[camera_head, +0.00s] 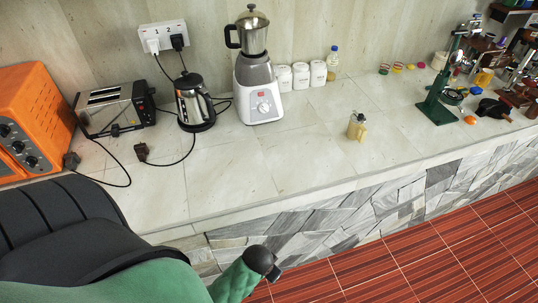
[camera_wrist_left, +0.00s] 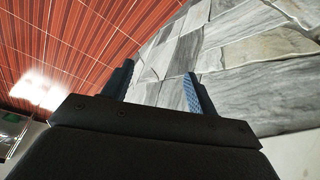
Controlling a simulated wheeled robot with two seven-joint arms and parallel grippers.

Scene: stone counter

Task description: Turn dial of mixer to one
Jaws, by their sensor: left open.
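The mixer (camera_head: 258,88) stands upright on the counter in the head view, with a white and grey base and a steel jug on top. Its round pale dial (camera_head: 264,107) is on the front of the base, below a small red part. The dial's marks are too small to read. My left gripper (camera_wrist_left: 158,88) is open and empty in the left wrist view, its fingers wide apart before the stone counter front and red floor. In the head view my green left arm ends low in front of the counter, well away from the mixer. My right gripper is not in view.
A steel kettle (camera_head: 190,100) and a toaster (camera_head: 110,104) stand left of the mixer, with loose cables and an orange oven (camera_head: 36,115). White canisters (camera_head: 300,75) stand to its right. The counter before the mixer is clear.

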